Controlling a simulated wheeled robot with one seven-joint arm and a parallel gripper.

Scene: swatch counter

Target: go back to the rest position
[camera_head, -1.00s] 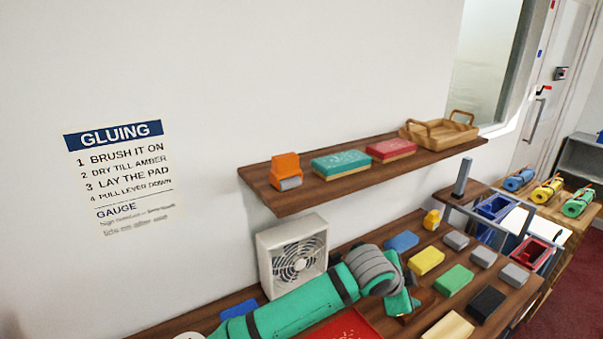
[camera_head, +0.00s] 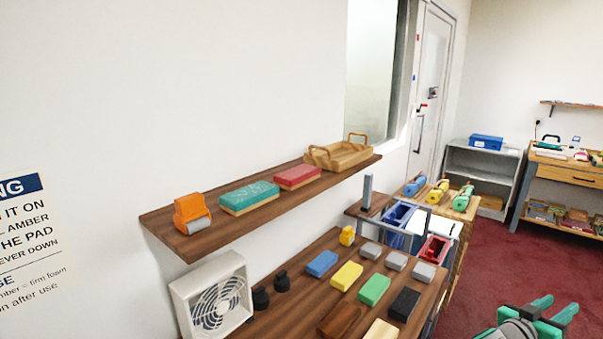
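My gripper (camera_head: 559,304) shows at the bottom right, over the red floor and clear of the counter. Its two green fingers point up and to the right with a gap between them. It is open and I see nothing between the fingers. Most of my arm is outside the picture.
The wooden counter (camera_head: 291,321) holds a white fan (camera_head: 213,298), several coloured blocks and two dark knobs. A wall shelf (camera_head: 262,205) above bears an orange tool (camera_head: 191,213), two boxes and a wooden tray (camera_head: 340,156). Open red floor (camera_head: 540,262) lies at the right.

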